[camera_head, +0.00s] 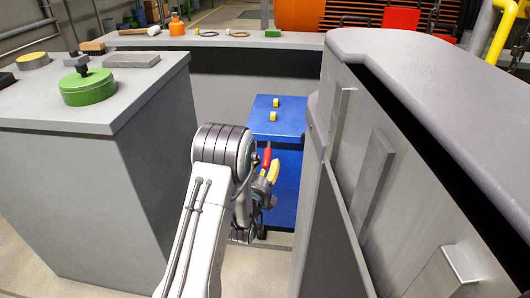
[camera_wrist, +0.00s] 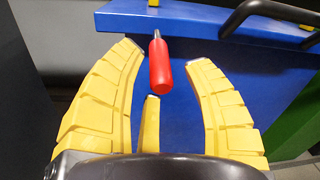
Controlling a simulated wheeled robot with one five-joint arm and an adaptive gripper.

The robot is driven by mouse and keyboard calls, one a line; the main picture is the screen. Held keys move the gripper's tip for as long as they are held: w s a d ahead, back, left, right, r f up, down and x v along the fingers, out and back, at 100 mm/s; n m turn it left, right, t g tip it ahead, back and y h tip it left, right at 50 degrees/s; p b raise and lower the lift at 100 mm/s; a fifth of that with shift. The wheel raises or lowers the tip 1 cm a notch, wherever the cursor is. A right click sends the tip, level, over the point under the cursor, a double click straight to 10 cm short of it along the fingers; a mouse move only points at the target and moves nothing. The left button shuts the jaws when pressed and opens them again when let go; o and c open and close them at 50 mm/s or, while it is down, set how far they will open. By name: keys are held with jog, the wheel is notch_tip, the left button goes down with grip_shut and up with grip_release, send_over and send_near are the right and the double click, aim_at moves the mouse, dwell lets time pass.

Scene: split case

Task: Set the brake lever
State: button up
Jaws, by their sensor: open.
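The brake lever appears to be the red handle (camera_wrist: 160,66) with a short metal shaft, at the edge of the blue cabinet (camera_wrist: 205,20) in the wrist view. In the head view the red handle (camera_head: 266,157) shows small against the blue cabinet (camera_head: 287,182), just beyond my arm. My gripper (camera_wrist: 163,54) has its yellow fingers spread. The handle appears between the left and right fingers near their tips, with a gap on each side. A third, shorter finger is below it. In the head view my gripper (camera_head: 267,171) is partly hidden by my arm.
A black curved bar (camera_wrist: 270,10) is at the upper right in the wrist view. In the head view a grey cabinet with a green round part (camera_head: 87,88) stands left, and a large grey housing (camera_head: 425,60) stands close on the right. A bench (camera_head: 220,41) runs behind.

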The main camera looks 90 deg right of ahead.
aim_at(269, 153)
jog(key=shift+b+x, duration=1.9)
jog(key=shift+x, duration=1.4)
jog(key=shift+c, duration=0.3)
jog(key=shift+f, duration=0.1)
jog(key=c, duration=0.7)
grip_shut()
jog(key=shift+s, duration=0.1)
